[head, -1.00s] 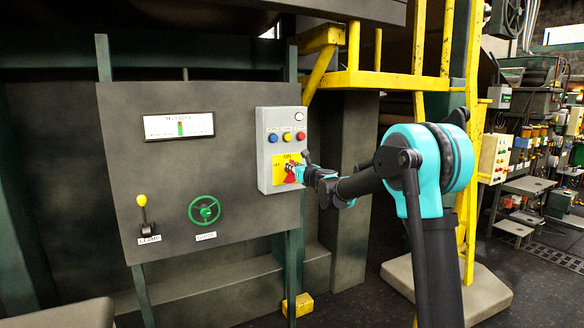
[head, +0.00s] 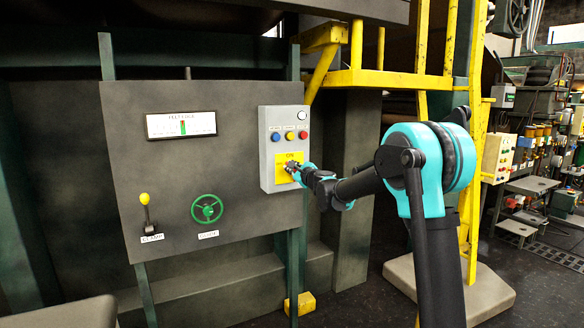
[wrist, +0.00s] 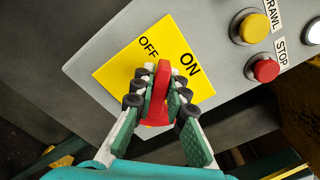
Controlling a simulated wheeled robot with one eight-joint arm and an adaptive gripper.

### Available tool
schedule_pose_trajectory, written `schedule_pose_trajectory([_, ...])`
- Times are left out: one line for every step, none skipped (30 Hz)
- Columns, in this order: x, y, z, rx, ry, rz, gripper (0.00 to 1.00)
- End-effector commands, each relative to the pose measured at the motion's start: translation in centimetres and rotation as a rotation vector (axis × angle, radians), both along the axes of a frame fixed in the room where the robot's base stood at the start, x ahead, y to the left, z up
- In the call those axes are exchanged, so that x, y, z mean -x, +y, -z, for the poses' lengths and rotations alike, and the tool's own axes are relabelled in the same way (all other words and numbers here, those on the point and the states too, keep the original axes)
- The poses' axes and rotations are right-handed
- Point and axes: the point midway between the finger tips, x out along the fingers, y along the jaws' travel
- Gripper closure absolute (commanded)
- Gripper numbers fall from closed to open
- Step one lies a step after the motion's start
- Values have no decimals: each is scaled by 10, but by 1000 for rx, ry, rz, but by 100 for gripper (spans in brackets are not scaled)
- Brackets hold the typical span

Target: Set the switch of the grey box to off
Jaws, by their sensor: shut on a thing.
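The grey box (head: 266,150) is fixed to the right side of the dark panel. It carries a yellow plate (wrist: 118,72) marked OFF and ON. The red switch handle (wrist: 162,82) stands out from this plate in the wrist view, its upper end pointing between the OFF and ON words. My gripper (wrist: 160,90) is shut on the handle, with a finger on each side. In the head view my gripper (head: 294,170) is at the yellow plate and hides most of the handle.
Blue, yellow and red buttons (head: 289,136) sit above the plate. The dark panel (head: 160,180) holds a gauge (head: 181,124), a green wheel (head: 207,209) and a yellow-knobbed lever (head: 146,205). A yellow frame (head: 400,81) stands behind my arm.

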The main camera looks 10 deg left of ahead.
Motion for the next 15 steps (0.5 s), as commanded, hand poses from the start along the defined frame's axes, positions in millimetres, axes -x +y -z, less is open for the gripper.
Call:
schedule_pose_trajectory([1, 1, 1, 37, -24, -1, 100])
schedule_pose_trajectory([1, 1, 2, 60, -41, 0, 100])
schedule_pose_trajectory([2, 2, 3, 92, -62, 0, 100])
schedule_pose_trajectory([2, 2, 3, 115, -78, 0, 100])
schedule_pose_trajectory([2, 3, 4, 139, -94, 0, 100])
schedule_pose_trajectory([2, 3, 4, 171, -115, 0, 100])
schedule_pose_trajectory([3, 3, 5, 194, -131, 0, 100])
schedule_pose_trajectory([3, 4, 6, 218, -147, 0, 100])
schedule_pose_trajectory([3, 4, 6, 249, -168, 0, 100])
schedule_pose_trajectory([3, 4, 7, 273, -184, 0, 100])
schedule_pose_trajectory([3, 5, 8, 297, -200, 0, 100])
schedule_pose_trajectory([4, 5, 9, 326, -221, 0, 100])
schedule_pose_trajectory([4, 5, 9, 350, -236, 0, 100])
schedule_pose_trajectory([4, 6, 10, 372, -251, 0, 100])
schedule_pose_trajectory([4, 6, 11, 402, -272, 0, 100])
